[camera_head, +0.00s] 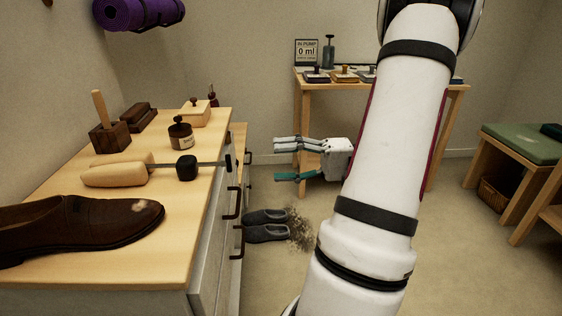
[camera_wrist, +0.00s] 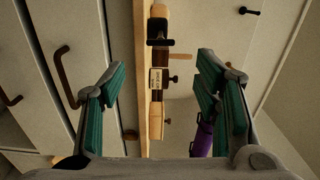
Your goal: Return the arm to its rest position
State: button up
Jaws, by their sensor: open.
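My white arm (camera_head: 385,150) rises across the right-middle of the head view. My gripper (camera_head: 285,160) points left, toward the cabinet side, in the air in front of the back wall. Its grey fingers with teal pads are apart, with nothing between them. In the wrist view my gripper (camera_wrist: 160,100) shows both teal-padded fingers spread wide. Past them are the wooden top edge (camera_wrist: 143,60) and the cabinet front, apart from the fingers.
A wooden-topped cabinet (camera_head: 205,200) at left holds a brown shoe (camera_head: 85,222), a shoe tree (camera_head: 120,174) and a jar (camera_head: 180,133). Grey slippers (camera_head: 266,217) lie on the floor beside dirt. A table (camera_head: 385,88) stands behind; a green-topped bench (camera_head: 520,143) is at right.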

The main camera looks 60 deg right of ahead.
jog(key=shift+w+a, duration=0.1)
dwell(0.3)
jog(key=a+r+n+g+y, duration=0.1)
jog(key=a+n+g, duration=0.1)
jog(key=a+g, duration=0.6)
jog(key=a+r+n+g, duration=0.2)
jog(key=a+n+g, duration=0.1)
jog(key=a, duration=0.8)
jog(key=s+a+f+n+g+h, duration=0.1)
jog(key=s+a+n+g+h, duration=0.1)
jog(key=s+a+h, duration=0.35)
jog(key=s+a+f+n+g+h, duration=0.1)
jog(key=s+a+n+h, duration=0.2)
jog(key=s+h, duration=0.45)
notch_tip(320, 180, up, 32)
jog(key=t+y+p, duration=0.1)
jog(key=t+p, duration=0.3)
jog(key=p, duration=2.5)
jog(key=shift+s+d+f+p, duration=0.15)
jog(key=shift+d+p, duration=0.2)
jog(key=shift+p, duration=0.05)
